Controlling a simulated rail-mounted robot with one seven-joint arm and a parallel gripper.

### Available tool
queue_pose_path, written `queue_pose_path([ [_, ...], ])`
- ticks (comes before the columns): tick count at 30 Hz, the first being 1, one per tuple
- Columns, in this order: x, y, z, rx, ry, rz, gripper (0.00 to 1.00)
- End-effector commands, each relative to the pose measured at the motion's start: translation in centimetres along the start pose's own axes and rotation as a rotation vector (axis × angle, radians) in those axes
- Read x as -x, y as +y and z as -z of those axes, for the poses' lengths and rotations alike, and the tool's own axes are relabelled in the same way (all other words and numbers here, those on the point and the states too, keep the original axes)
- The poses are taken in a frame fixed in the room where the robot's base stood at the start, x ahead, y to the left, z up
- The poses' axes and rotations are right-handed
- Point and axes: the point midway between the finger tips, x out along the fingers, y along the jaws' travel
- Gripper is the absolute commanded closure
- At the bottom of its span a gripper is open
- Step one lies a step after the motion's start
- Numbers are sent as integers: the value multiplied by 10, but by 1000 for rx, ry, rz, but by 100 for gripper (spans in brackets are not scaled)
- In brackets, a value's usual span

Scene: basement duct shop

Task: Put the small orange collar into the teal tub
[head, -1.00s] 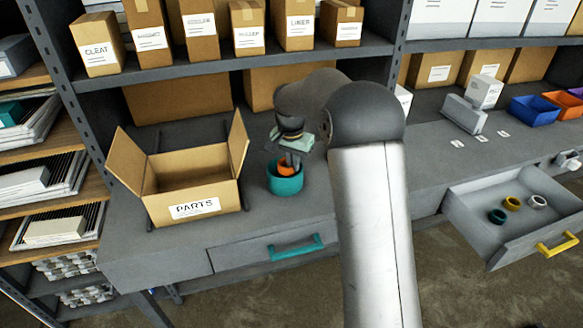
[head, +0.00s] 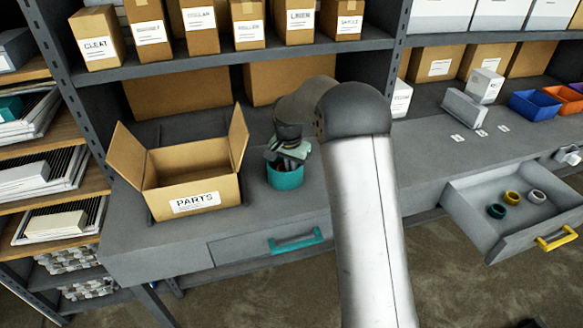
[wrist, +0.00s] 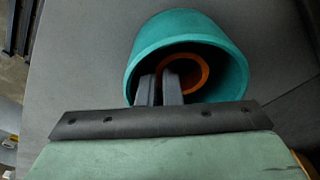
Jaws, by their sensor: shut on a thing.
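The teal tub (head: 285,179) stands on the grey bench, right of the parts box. In the wrist view the tub (wrist: 225,48) opens toward the camera, and the small orange collar (wrist: 203,68) is inside its rim. My gripper (wrist: 168,78) reaches into the tub with its fingers shut on the near wall of the collar. In the head view my gripper (head: 288,163) is over and partly in the tub, and it hides the collar there. I cannot tell whether the collar touches the tub's floor.
An open cardboard box labelled PARTS (head: 194,205) stands just left of the tub. At right, an open drawer (head: 490,222) holds a teal, a yellow and a white ring. Blue (head: 534,104) and orange (head: 566,98) bins sit at the back right. A shelf of boxes overhangs the bench.

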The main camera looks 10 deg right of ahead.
Motion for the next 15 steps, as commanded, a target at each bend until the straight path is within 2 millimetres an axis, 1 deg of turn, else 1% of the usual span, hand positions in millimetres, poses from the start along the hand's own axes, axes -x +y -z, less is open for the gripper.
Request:
queue_pose_path([
  [2, -4, 0, 0, 0, 0, 0, 100],
  [5, -3, 0, 0, 0, 0, 0, 100],
  [6, -3, 0, 0, 0, 0, 0, 89],
  [7, -3, 0, 0, 0, 0, 0, 86],
  [15, -2, 0, 0, 0, 0, 0, 86],
])
